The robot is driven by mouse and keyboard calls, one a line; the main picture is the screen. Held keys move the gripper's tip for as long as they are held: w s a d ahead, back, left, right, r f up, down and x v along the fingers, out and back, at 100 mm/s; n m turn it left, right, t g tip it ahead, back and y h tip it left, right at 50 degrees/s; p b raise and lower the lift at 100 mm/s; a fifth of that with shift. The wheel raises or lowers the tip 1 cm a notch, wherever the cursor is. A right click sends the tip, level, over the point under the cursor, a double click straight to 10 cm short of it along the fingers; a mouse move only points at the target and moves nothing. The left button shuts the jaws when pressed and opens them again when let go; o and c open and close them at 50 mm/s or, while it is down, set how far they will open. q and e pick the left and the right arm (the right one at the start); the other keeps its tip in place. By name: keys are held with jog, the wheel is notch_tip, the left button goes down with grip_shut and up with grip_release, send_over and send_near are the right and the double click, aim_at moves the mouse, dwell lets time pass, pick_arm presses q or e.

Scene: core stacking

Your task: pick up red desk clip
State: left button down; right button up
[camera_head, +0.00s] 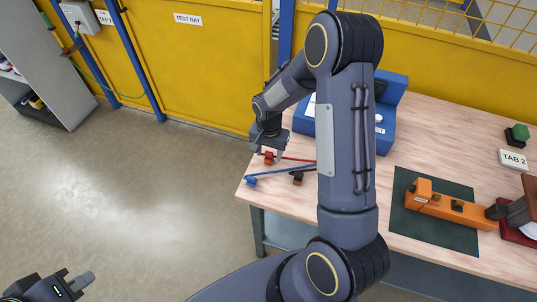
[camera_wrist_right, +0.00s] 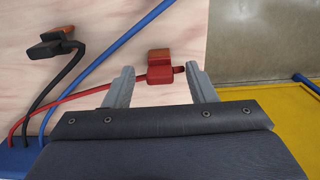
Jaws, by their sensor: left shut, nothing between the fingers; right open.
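The red desk clip (camera_head: 268,157) lies on the tabletop near its left edge, at the end of a red cable. In the right wrist view the red clip (camera_wrist_right: 160,66) sits between and just beyond the two fingers. My right gripper (camera_head: 265,153) is open above the table at the clip, its fingers apart on either side; they also show in the right wrist view (camera_wrist_right: 162,84). Whether a finger touches the clip, I cannot tell. My left gripper (camera_head: 80,283) is shut and empty over the floor at the lower left.
A blue clip (camera_head: 251,181) and a black clip (camera_head: 297,177) lie close by, with their cables. A blue device (camera_head: 386,110) stands behind my right arm. An orange tool (camera_head: 447,207) rests on a dark green mat (camera_head: 434,231). A yellow wall (camera_head: 190,65) borders the table's back.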

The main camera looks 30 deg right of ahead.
jog(key=shift+f, duration=0.4)
jog(key=shift+c, duration=0.4)
jog(key=c, duration=1)
